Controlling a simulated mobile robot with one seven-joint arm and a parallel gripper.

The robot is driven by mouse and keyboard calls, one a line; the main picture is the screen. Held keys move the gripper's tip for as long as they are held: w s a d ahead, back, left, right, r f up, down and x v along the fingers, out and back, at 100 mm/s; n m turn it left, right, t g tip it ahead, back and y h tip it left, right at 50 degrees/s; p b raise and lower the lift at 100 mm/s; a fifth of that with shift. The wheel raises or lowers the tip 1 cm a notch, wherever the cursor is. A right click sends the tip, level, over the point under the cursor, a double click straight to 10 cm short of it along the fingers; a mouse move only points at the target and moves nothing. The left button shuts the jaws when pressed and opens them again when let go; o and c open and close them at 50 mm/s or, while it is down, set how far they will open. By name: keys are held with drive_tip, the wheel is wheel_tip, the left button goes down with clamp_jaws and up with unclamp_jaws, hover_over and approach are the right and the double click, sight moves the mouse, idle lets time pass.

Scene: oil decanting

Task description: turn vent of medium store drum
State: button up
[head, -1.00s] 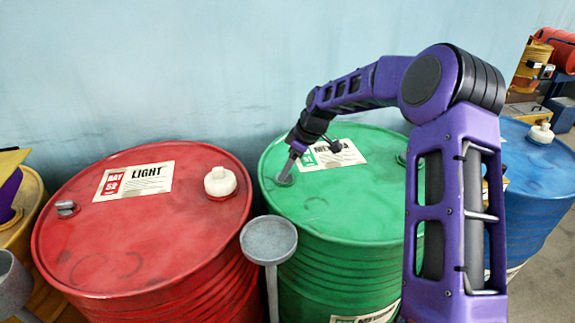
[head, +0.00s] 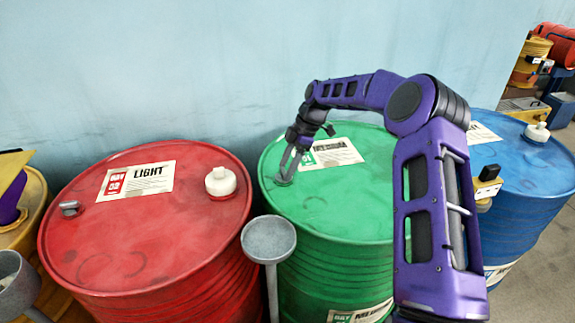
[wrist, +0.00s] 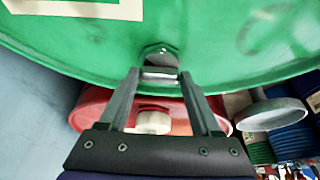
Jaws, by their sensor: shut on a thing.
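The medium store drum (head: 330,210) is green, with a white and green label on its lid. Its metal vent (wrist: 160,57) sits near the lid's rim and shows between the fingertips in the wrist view. In the head view the vent is mostly hidden by the fingers, at the left side of the lid. My gripper (head: 285,180) reaches down to it, also seen in the wrist view (wrist: 160,74), with a finger on either side. It is shut on the vent.
A red LIGHT drum (head: 120,235) with a white cap (head: 221,182) stands to the left. A grey funnel (head: 268,240) stands between the red and green drums. A blue drum (head: 530,170) stands to the right. A pale blue wall (head: 200,60) lies behind.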

idle(0.4)
drive_tip(key=o, duration=1.4)
drive_tip(key=shift+r, duration=0.1)
drive_tip(key=p+v, duration=0.1)
drive_tip(key=v, duration=1.6)
drive_tip(key=shift+d+r, duration=0.1)
